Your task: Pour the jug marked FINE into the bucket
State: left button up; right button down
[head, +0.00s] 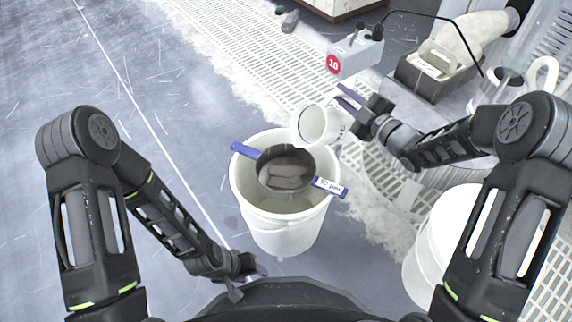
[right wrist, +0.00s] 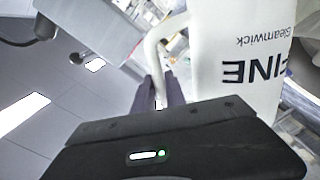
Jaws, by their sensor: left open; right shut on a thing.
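The white jug (head: 312,126) is tipped on its side at the bucket's upper right edge, its open mouth facing left. In the right wrist view the jug (right wrist: 235,60) shows FINE upside down. My right gripper (head: 352,97) is shut on its handle (right wrist: 158,50). The white bucket (head: 282,237) stands upright on the floor. A dark round sieve (head: 285,170) with blue grips lies across its top, with grey shapes visible in it. I see no clear stream from the jug. My left gripper (head: 250,268) is open and empty, low beside the bucket.
Another white bucket (head: 440,240) stands at the right, partly behind my right arm. A grey box marked 10 (head: 353,55) and a dark tray (head: 435,72) are beyond the jug. Pale floor grating (head: 265,40) runs diagonally. The floor at left is clear.

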jog(key=shift+w+d+f+m, duration=0.25)
jog(key=shift+d+m, duration=0.15)
jog(key=shift+m, duration=0.15)
jog(key=shift+w+d+f+m, duration=0.15)
jog(key=shift+w+d+m, duration=0.1)
jog(key=shift+d+m, duration=0.25)
jog(key=w+d+m, duration=0.1)
jog(key=d+r+m+p, duration=0.1)
jog(key=m, duration=0.1)
jog(key=shift+w+d, duration=0.1)
jog(key=shift+w, duration=0.25)
jog(key=w+d+f+m+b, duration=0.2)
jog(key=d+f+m, duration=0.1)
jog(key=f+m, duration=0.3)
jog(key=shift+w+d+m, duration=0.25)
jog(key=shift+w+m, duration=0.05)
jog(key=shift+m, duration=0.05)
